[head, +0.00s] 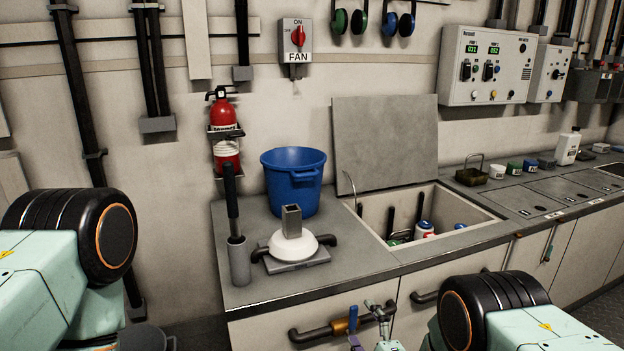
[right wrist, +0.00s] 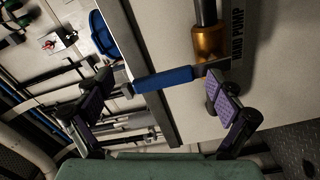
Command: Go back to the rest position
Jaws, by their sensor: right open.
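My right gripper (head: 369,324) is low in front of the counter's front panel in the head view, by a pipe valve with a blue handle (head: 353,318). In the right wrist view my right gripper (right wrist: 160,103) has its two purple-padded fingers spread wide. The blue handle (right wrist: 163,80) and the valve's brass body (right wrist: 208,44) show beyond and between the fingers. The gripper holds nothing; I cannot tell how far it is from the handle. In the head view an upper part of my left arm shows at the left edge; my left gripper is out of view.
The counter (head: 265,291) stands close ahead, with a dark pipe (head: 310,335) along its front. On it are a blue bucket (head: 293,181), a white domed fitting (head: 291,245) and an open sink (head: 465,207). A red extinguisher (head: 224,136) hangs on the wall.

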